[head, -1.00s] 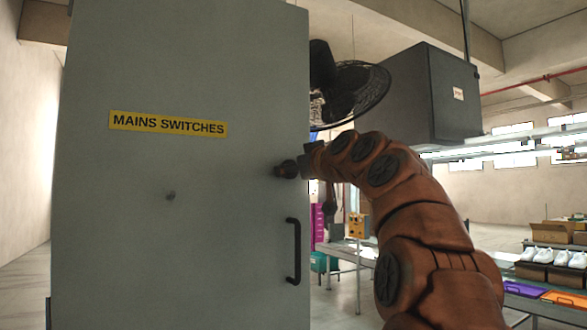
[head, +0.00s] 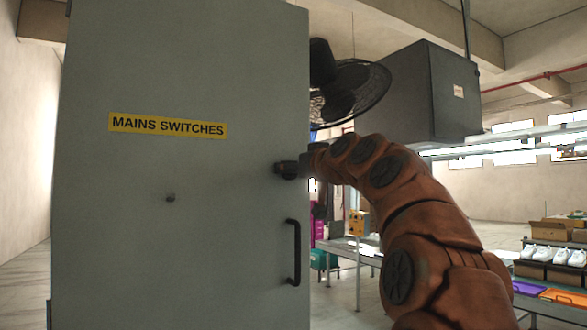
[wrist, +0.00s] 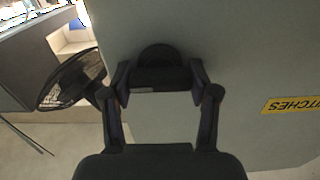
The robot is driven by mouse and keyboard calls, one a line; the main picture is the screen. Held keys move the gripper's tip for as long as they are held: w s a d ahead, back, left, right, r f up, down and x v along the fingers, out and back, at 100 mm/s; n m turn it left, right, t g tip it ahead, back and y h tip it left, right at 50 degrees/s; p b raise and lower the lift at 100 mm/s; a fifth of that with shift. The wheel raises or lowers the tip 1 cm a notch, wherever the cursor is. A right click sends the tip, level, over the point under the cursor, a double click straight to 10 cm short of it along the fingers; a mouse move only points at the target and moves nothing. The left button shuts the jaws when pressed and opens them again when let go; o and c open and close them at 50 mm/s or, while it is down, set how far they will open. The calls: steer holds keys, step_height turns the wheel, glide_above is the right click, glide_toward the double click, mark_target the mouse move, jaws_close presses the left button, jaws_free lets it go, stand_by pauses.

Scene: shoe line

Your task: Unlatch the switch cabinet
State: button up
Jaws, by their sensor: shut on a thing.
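The switch cabinet (head: 180,240) is tall and grey, with a yellow MAINS SWITCHES label (head: 168,125). Its door looks closed. A black bar handle (head: 298,252) stands upright low near the right edge, clear of my gripper. My gripper (head: 290,169) is at the door's right edge, above that handle. In the wrist view my gripper (wrist: 160,76) is shut on a dark, round-topped latch (wrist: 157,56) against the grey door. The fingers hide much of the latch, so I cannot tell its turn.
A black caged fan (head: 350,92) and a dark box (head: 430,95) are behind, right of the cabinet. Benches with white shoes (head: 560,256) stand at the far right.

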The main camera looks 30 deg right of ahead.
steer(key=o, duration=1.2)
steer(key=shift+c, duration=0.2)
steer(key=shift+s, duration=0.1)
steer(key=s+a, duration=0.1)
steer(key=s, duration=1.1)
steer(key=shift+w, duration=0.1)
